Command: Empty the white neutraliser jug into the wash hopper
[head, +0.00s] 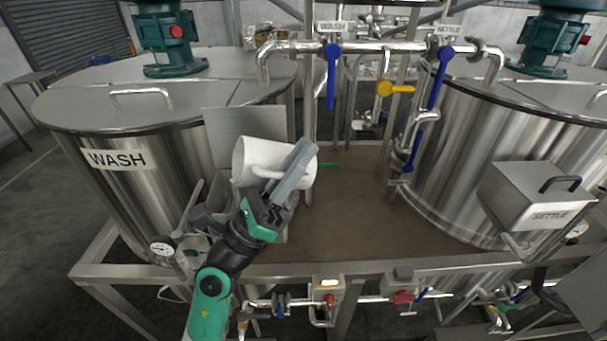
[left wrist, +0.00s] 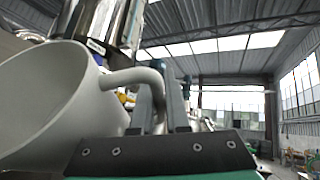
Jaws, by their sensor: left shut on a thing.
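The white neutraliser jug (head: 253,158) is tilted well over onto its side above the wash hopper (head: 216,190). My left gripper (head: 288,178) is shut on the jug's handle, and its fingers cross in front of the jug. In the left wrist view the jug (left wrist: 50,105) fills the left side, and its handle (left wrist: 135,76) runs to the fingers (left wrist: 162,108). The hopper's lid (head: 243,128) stands raised behind the jug. The jug and arm hide much of the hopper's mouth. I cannot see any liquid. My right gripper is not in view.
The WASH tank (head: 150,165) stands at the left and the SETTLE tank (head: 480,150) at the right, with a closed SETTLE hopper (head: 535,195). Pipes with blue-handled valves (head: 332,75) rise between them. The brown deck (head: 345,215) is clear. A steel rail (head: 370,268) runs along the front.

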